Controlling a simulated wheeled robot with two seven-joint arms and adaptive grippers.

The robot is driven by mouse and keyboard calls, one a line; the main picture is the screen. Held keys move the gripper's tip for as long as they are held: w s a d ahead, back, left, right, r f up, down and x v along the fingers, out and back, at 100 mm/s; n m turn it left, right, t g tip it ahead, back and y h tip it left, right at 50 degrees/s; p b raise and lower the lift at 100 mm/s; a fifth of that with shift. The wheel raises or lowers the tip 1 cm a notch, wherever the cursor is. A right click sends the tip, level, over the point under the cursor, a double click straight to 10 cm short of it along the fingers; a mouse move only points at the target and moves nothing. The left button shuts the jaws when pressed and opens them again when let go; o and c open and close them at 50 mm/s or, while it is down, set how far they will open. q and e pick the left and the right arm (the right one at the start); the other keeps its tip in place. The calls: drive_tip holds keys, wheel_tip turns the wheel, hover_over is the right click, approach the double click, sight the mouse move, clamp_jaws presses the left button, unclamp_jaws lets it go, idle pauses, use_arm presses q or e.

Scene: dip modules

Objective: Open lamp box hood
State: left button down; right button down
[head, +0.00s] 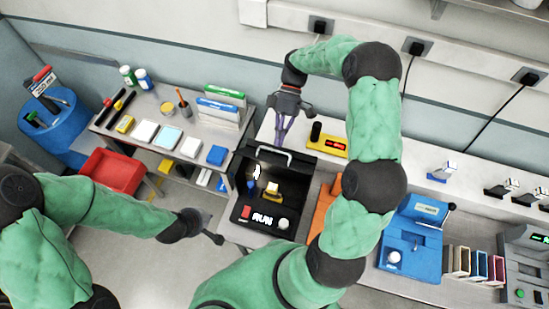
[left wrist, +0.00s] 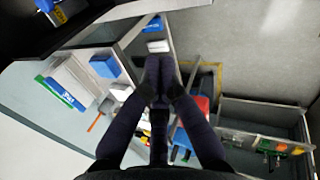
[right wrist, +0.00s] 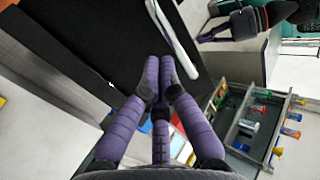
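The lamp box (head: 236,207) is a black box on the bench in the middle of the head view. Its inside shows, with a bright lamp spot, a yellow-and-white piece and a front panel marked RUN. Its black hood (head: 300,163) appears raised at the back, with a silver handle (head: 275,153) along its edge. The right wrist view shows a broad black surface (right wrist: 95,45) and the handle (right wrist: 173,38). My right gripper (head: 281,138) points down just behind the handle, its fingers together and empty. My left gripper (head: 220,241) is low at the box's front left, fingers together and empty.
A blue device (head: 412,240) stands to the right of my right arm. A side table at left holds small blocks and bottles, with a red bin (head: 112,172) beside it. A yellow device (head: 333,146) with a red display lies behind the box's right side.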

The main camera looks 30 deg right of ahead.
use_arm(q)
drive_tip(key=d+r+n+t+h, duration=0.1)
drive_tip(key=d+r+n+t, duration=0.1)
drive_tip(key=d+r+n, duration=0.75)
drive_tip(key=n+t+h, duration=0.1)
drive_tip(key=n+h, duration=0.2)
drive_tip(key=n, duration=0.3)
approach(274, 162)
drive_tip(key=x, duration=0.4)
drive_tip(key=d+r+x, duration=0.1)
drive_tip(key=x, duration=0.1)
drive_tip(key=shift+w+d+r+t, duration=0.1)
drive_tip(key=shift+w+t, duration=0.05)
drive_tip(key=shift+t, duration=0.15)
use_arm(e)
drive_tip(key=shift+s+a+r, duration=0.15)
drive_tip(key=shift+s+a, duration=0.05)
drive_tip(key=shift+a, duration=0.1)
use_arm(q)
drive_tip(key=shift+w+d, duration=0.1)
